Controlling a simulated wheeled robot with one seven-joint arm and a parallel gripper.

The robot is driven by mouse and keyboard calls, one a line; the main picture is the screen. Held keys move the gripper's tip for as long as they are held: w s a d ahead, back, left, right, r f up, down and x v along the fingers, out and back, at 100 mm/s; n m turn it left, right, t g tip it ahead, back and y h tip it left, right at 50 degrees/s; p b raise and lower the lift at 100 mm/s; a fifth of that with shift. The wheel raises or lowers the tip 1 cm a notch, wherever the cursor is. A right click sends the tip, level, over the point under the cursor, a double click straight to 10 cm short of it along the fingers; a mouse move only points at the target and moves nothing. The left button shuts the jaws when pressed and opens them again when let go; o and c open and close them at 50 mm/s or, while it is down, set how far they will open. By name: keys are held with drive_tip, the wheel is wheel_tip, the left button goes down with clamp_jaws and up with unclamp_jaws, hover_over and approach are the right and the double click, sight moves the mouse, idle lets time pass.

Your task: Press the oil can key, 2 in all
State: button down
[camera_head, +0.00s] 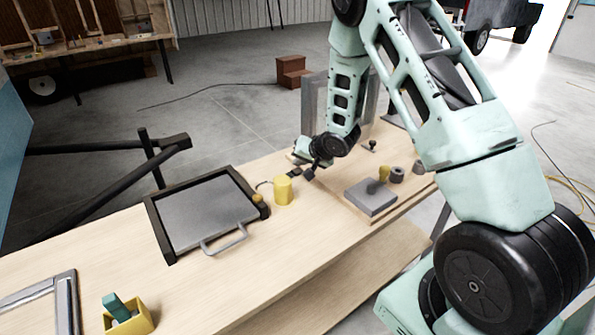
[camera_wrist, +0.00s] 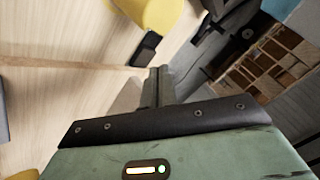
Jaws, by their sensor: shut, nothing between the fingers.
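A yellow cylinder (camera_head: 283,190), which looks like the oil can, stands upright on the wooden bench. Its lower part also shows at the top of the wrist view (camera_wrist: 152,12). A small dark block (camera_head: 294,172), possibly the oil can key, lies close beside it; it shows in the wrist view too (camera_wrist: 147,48). My gripper (camera_head: 309,175) is shut and empty, low over the bench just right of the yellow cylinder. In the wrist view its fingertips (camera_wrist: 159,73) point toward the dark block, with a small gap in the picture. I cannot tell whether they touch.
A framed grey panel with a handle (camera_head: 205,213) lies left of the cylinder. A yellow box (camera_head: 130,320) sits front left. The bench between is mostly clear.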

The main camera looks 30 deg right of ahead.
sight(300, 172)
drive_tip(key=shift+f, duration=0.1)
drive_tip(key=shift+f, duration=0.35)
drive_tip(key=shift+s+f+b, duration=0.1)
drive_tip(key=shift+f+b, duration=0.5)
drive_tip(key=shift+f, duration=0.15)
idle(1.1)
drive_tip(key=shift+a+r, duration=0.1)
drive_tip(key=shift+r+p, duration=0.85)
drive_tip(key=shift+r, duration=0.15)
wheel_tip(300, 172, up, 5)
drive_tip(key=p, duration=0.4)
drive_tip(key=shift+r, duration=0.1)
idle(0.5)
